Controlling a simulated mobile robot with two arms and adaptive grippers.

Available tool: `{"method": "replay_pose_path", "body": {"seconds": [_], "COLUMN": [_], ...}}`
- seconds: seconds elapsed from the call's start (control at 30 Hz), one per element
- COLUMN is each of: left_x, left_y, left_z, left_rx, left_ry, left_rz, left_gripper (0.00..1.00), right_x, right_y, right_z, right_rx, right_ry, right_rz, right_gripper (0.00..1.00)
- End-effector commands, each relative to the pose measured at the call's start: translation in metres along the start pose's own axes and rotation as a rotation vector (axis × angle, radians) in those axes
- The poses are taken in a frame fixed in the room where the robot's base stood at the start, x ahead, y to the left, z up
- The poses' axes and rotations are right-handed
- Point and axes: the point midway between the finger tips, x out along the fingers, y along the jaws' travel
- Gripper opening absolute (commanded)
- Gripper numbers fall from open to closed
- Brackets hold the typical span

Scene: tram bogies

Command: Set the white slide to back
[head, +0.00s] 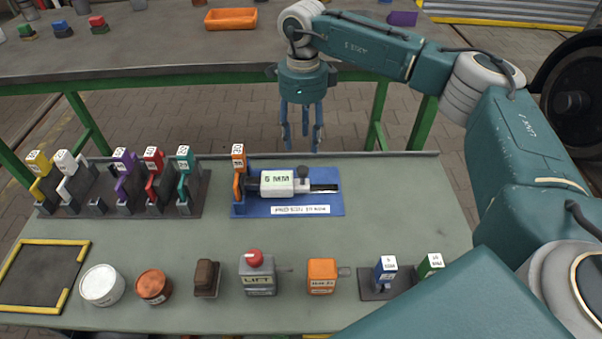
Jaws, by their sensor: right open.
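The white slide (277,184) looks to be the white block marked with MM lettering on a blue base (331,205). A grey knob (303,172) stands at its right end, and a dark slot (325,188) runs on to the right. An orange upright clamp (238,172) stands at the base's left end. My right gripper (302,146) is open and empty, pointing down by the bench's far edge, beyond the slide and apart from it. My left gripper is not in view.
A rack (128,205) of yellow, white, purple, red and teal upright pieces stands at left. Along the near side are a white tub (102,285), a copper tin (154,286), a lift box (257,274) and an orange box (322,275). The bench right of the base is clear.

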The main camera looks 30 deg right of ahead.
Motion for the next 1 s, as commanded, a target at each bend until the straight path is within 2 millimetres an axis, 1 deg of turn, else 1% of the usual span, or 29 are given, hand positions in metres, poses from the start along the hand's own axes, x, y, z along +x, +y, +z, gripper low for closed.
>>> {"method": "replay_pose_path", "body": {"seconds": [0.17, 0.4, 0.53, 0.7, 1.0], "left_x": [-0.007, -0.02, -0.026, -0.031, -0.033], "left_y": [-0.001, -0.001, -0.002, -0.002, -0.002], "left_z": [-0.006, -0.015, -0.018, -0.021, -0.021], "left_rx": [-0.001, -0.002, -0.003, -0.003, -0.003], "left_ry": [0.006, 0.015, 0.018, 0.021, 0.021], "left_rz": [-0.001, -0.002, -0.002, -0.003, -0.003], "left_gripper": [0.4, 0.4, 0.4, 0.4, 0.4], "right_x": [0.025, 0.071, 0.09, 0.102, 0.104], "right_y": [0.001, 0.001, 0.001, 0.001, 0.001], "right_z": [-0.001, 0.0, 0.0, 0.0, 0.0], "right_rx": [-0.001, -0.001, -0.001, -0.001, -0.001], "right_ry": [0.004, 0.002, 0.001, 0.001, 0.0], "right_rz": [0.002, 0.003, 0.003, 0.001, 0.001], "right_gripper": [0.45, 0.45, 0.45, 0.45, 0.45]}}
